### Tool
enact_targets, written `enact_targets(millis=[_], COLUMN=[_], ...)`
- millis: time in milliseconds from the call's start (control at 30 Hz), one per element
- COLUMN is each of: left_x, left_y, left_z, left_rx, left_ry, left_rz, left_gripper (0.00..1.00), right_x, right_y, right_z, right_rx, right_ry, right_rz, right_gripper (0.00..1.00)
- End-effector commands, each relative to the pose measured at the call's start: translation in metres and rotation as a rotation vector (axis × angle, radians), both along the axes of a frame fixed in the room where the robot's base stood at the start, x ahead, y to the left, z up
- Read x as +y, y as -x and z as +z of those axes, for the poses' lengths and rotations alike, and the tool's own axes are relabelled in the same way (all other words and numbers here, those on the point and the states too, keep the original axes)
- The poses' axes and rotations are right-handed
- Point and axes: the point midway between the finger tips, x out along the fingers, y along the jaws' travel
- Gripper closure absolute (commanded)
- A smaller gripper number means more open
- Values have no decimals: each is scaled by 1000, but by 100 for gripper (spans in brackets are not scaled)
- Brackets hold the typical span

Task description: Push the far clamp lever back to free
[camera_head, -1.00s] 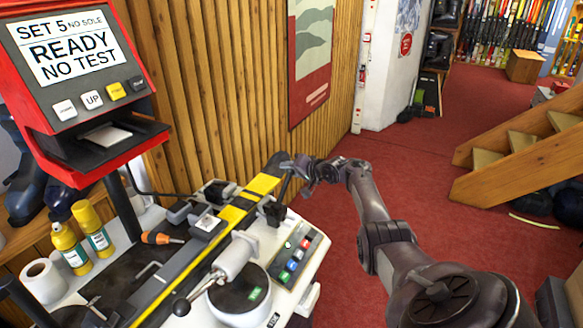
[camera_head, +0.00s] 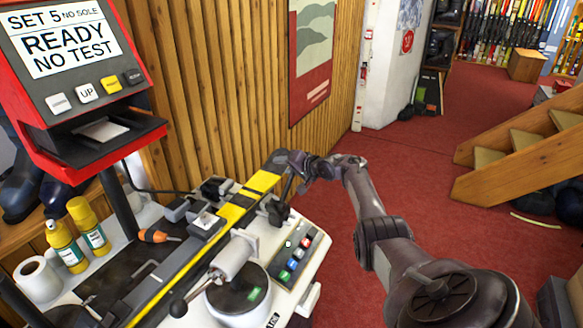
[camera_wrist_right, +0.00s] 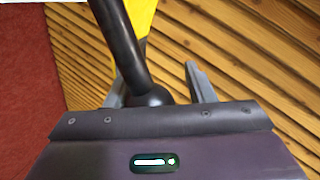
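The far clamp lever (camera_head: 287,189) is a dark rod rising from the black far clamp (camera_head: 274,211) near the far end of the bench. In the right wrist view the lever (camera_wrist_right: 117,38) runs down from the top to a round dark knob (camera_wrist_right: 149,97) between the fingers. My right gripper (camera_head: 291,163) is at the top of this lever. In the wrist view its fingers (camera_wrist_right: 157,85) stand apart, with a visible gap between the knob and the right-hand finger. The lever partly hides the other finger, so contact there is unclear. My left gripper is not in view.
A yellow-and-black rail (camera_head: 231,213) runs along the bench. A near lever with a ball knob (camera_head: 179,308), a grey cylinder (camera_head: 235,255) and a button panel (camera_head: 296,256) are closer. Wood-slat wall (camera_head: 215,90) stands behind; red floor (camera_head: 405,165) is open to the right.

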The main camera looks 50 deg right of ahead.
Motion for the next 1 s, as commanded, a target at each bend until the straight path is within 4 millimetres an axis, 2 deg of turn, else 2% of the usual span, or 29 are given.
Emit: enact_targets(millis=[467, 633, 1000], left_x=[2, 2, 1], left_y=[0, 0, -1], left_z=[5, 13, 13], left_rx=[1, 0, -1], left_ry=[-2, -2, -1], left_rz=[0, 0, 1], left_gripper=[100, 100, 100], right_x=[-3, -3, -2], right_y=[10, 28, 65], right_z=[0, 9, 26], right_rx=[10, 10, 6], right_ry=[1, 4, 1], right_rz=[-3, -3, 0], right_gripper=[45, 45, 45])
